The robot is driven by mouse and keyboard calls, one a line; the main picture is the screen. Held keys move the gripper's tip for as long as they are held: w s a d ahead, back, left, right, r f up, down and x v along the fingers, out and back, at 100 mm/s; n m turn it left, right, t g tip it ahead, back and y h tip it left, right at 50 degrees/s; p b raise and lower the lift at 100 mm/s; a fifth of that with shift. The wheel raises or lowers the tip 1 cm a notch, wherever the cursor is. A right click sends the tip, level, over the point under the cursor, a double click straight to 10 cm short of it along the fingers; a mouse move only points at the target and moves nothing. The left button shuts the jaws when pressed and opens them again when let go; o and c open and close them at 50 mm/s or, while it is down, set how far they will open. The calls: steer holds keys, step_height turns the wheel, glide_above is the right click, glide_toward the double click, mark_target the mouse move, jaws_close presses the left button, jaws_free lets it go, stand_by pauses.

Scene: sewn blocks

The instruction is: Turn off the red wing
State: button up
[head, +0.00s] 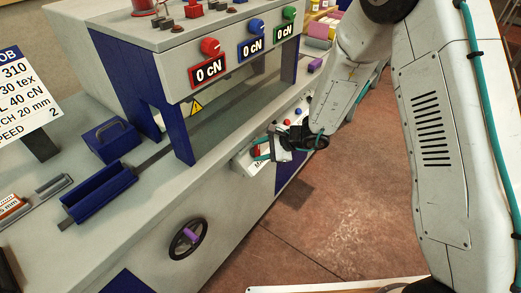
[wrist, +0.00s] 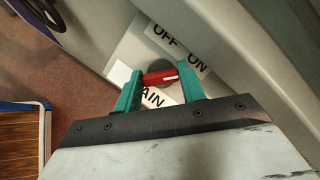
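The red wing (wrist: 160,77) is a small red switch handle with a white mark near its right end, on a round grey base. The OFF label and the ON label (wrist: 198,65) are up and right of it; the white mark points toward the ON side. A partly hidden label reading "AIN" (wrist: 155,98) is below it. My gripper (wrist: 160,76) has its teal fingers apart, one near each end of the wing. I cannot tell whether they touch it. In the head view, my gripper (head: 261,152) is at the machine's front panel, with a bit of red showing beside it.
The machine's grey front (head: 215,205) has a black handwheel (head: 188,238) with a purple knob, left of my gripper. Red, blue and green knobs sit above "0 cN" displays (head: 210,70). The brown floor (head: 330,225) in front is open. A wooden-topped thing (wrist: 20,145) stands at lower left in the wrist view.

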steer(key=shift+n, duration=0.3)
steer(key=n+g, duration=0.1)
steer(key=n, duration=0.3)
steer(key=shift+w, duration=0.15)
steer(key=n+h, duration=0.1)
steer(key=n, duration=0.2)
steer(key=shift+r+n+g, duration=0.1)
steer(key=shift+n+g, duration=0.2)
steer(key=shift+g, duration=0.1)
steer(key=n+h, duration=0.1)
steer(key=n, duration=0.3)
steer(key=shift+n+h, duration=0.7)
steer(key=shift+n, duration=1.1)
steer(key=shift+g, duration=0.3)
steer(key=o, duration=0.7)
